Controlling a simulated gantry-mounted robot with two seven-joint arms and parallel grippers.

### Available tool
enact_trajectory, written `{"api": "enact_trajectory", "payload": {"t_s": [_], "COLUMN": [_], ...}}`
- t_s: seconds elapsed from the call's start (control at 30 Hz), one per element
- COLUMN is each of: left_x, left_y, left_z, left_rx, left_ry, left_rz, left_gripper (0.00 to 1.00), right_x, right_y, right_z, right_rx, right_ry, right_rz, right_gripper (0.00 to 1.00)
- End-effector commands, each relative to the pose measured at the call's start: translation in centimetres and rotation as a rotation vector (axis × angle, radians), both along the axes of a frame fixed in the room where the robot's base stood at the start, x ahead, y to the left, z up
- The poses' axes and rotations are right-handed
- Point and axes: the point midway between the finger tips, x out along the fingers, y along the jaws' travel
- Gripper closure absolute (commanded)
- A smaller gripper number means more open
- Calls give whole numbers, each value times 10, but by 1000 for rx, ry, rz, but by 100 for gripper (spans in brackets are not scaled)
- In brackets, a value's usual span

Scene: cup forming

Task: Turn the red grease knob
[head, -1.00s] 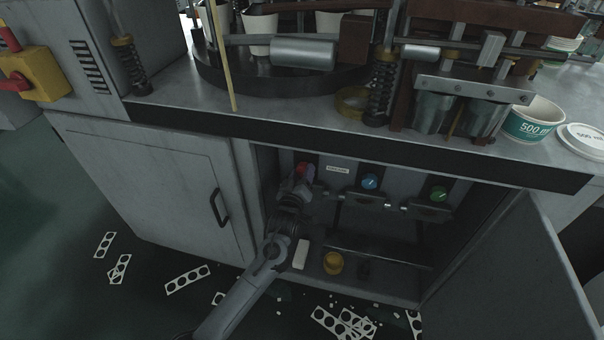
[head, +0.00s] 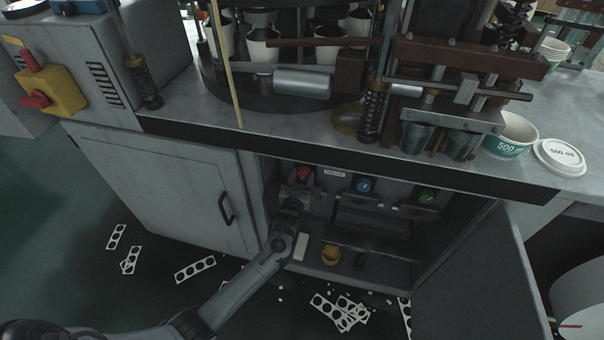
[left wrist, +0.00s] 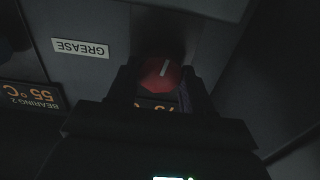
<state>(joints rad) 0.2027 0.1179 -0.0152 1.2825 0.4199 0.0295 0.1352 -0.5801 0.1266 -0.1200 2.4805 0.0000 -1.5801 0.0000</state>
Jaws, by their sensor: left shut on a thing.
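The red grease knob (head: 304,173) is on the back panel inside the open cabinet, at the left of a row of three knobs. In the left wrist view the red knob (left wrist: 160,74) sits between my left gripper's two fingers, its white pointer line tilted slightly right of upright. A "GREASE" label (left wrist: 80,48) is beside it, upside down in that view. My left gripper (head: 299,187) reaches into the cabinet and is shut on the red knob. A lit display under the knob is partly hidden by the gripper. My right gripper is not in view.
A blue knob (head: 364,185) and a green knob (head: 427,195) are to the right on the same panel. The cabinet floor holds a yellow cup-like object (head: 331,255) and a white block (head: 301,246). The open cabinet door (head: 480,270) stands at the right.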

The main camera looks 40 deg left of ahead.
Motion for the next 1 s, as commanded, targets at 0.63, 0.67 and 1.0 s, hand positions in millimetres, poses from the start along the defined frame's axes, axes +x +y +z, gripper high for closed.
{"api": "enact_trajectory", "payload": {"t_s": [0.63, 0.67, 1.0], "left_x": [0, 0, 0], "left_y": [0, 0, 0], "left_z": [0, 0, 0], "left_rx": [59, 59, 59], "left_ry": [26, 26, 26], "left_rz": [0, 0, 0], "left_gripper": [80, 48, 24], "right_x": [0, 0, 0], "right_y": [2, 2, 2], "right_z": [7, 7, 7], "right_rx": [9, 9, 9], "right_ry": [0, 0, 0], "right_rz": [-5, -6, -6], "right_gripper": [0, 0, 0]}}
